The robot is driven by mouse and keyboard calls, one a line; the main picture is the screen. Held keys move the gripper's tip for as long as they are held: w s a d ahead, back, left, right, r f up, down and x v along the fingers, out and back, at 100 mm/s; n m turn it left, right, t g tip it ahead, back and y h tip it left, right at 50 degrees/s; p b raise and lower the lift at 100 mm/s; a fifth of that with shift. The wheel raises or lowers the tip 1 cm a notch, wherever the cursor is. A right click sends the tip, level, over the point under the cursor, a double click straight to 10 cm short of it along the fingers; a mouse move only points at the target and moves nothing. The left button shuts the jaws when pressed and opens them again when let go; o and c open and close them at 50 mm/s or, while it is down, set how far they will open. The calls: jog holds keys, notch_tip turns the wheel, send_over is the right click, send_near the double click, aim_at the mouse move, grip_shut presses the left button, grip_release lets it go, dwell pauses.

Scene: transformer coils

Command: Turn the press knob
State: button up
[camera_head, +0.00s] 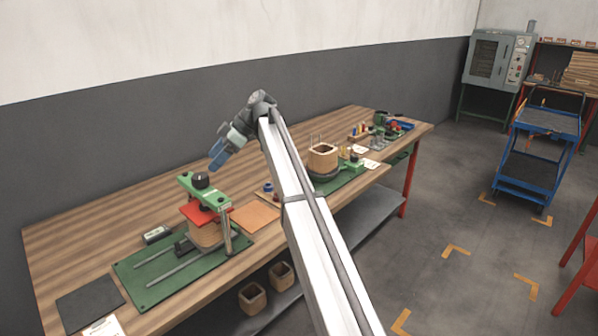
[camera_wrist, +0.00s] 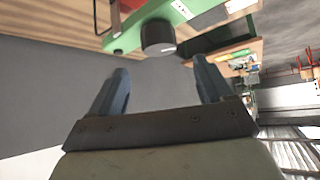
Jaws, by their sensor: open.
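The press knob (camera_head: 201,180) is a dark round cap on top of the green press frame (camera_head: 213,194). The press stands on a green base plate on the wooden bench, with a red plate and a wooden coil block under the frame. In the wrist view the knob (camera_wrist: 158,38) shows near the top, with a pale mark on its face. My gripper (camera_head: 215,160) is above the knob, slightly to its right, and apart from it. In the wrist view its two blue fingers (camera_wrist: 160,85) are spread, with nothing between them; the knob lies beyond the tips.
A small grey device (camera_head: 157,235) and a dark mat (camera_head: 90,303) lie left of the press. An orange-brown pad (camera_head: 256,217) lies to its right. A second green fixture with a wooden coil block (camera_head: 323,158) stands farther right, partly behind my arm. The wall is behind the bench.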

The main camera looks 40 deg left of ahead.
jog(key=v, duration=0.5)
jog(key=w+d+f+t+h, duration=0.2)
jog(key=w+d+f+t, duration=0.3)
jog(key=w, duration=0.4)
jog(key=w+d+f+t+h, duration=0.3)
jog(key=w+d+f+t, duration=0.2)
jog(key=w+f+t, duration=0.2)
jog(key=w+t, duration=0.1)
jog(key=w, duration=0.1)
jog(key=shift+w+d+m, duration=0.3)
jog(key=shift+d+m, duration=0.1)
